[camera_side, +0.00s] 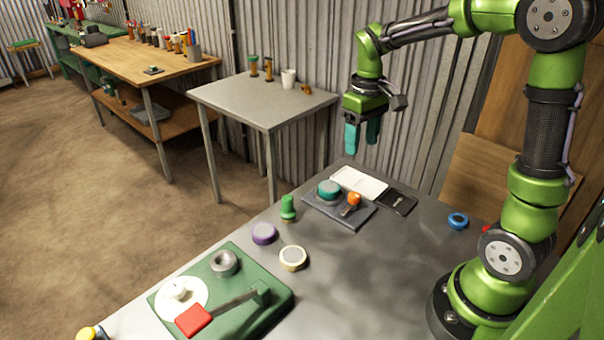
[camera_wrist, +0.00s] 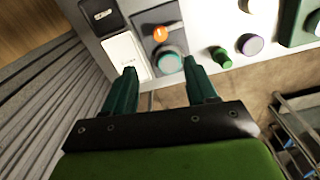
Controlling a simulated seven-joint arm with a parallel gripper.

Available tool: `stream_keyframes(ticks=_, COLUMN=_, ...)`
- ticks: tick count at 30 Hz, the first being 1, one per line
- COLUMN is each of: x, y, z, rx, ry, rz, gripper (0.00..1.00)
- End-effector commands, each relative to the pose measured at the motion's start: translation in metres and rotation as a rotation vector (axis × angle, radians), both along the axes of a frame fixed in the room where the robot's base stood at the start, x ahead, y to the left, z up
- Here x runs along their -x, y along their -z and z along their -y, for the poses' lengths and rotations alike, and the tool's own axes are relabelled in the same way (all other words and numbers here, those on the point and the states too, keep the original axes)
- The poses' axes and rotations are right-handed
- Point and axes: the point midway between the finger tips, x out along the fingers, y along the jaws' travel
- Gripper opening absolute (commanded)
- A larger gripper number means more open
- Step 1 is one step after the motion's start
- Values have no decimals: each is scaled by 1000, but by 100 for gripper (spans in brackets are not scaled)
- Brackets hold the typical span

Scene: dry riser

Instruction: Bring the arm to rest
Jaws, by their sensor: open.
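My gripper (camera_side: 362,135) hangs from my green arm above the far edge of the grey table (camera_side: 345,270). Its two teal fingers are apart with nothing between them. In the wrist view my gripper (camera_wrist: 160,88) also shows open and empty. Below it is a dark tray (camera_side: 340,212) holding a teal-topped round piece (camera_side: 329,190) and an orange-topped piece (camera_side: 353,200). The fingers are clear of these things.
A white tray (camera_side: 358,183) and a black device (camera_side: 397,201) lie beside the dark tray. A green-capped piece (camera_side: 288,207), purple disc (camera_side: 263,233), cream disc (camera_side: 293,258) and blue ring (camera_side: 457,220) stand on the table. A green fixture (camera_side: 245,318) with a red-handled lever is in front.

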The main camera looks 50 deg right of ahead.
Motion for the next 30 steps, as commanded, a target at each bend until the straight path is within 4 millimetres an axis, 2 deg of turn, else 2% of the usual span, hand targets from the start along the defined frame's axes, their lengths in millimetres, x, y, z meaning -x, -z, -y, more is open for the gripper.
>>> stream_keyframes(ticks=3, x=0, y=-13, z=0, rx=0, ry=-1, rz=2, gripper=57)
stream_keyframes(ticks=7, x=0, y=-19, z=0, rx=0, ry=0, rz=0, gripper=57)
stream_keyframes(ticks=20, x=-2, y=-15, z=0, rx=1, ry=47, rz=17, gripper=57)
stream_keyframes(ticks=23, x=7, y=-10, z=-14, rx=-18, ry=119, rz=71, gripper=57)
stream_keyframes(ticks=30, x=45, y=-28, z=-71, rx=-102, ry=230, rz=306, gripper=57)
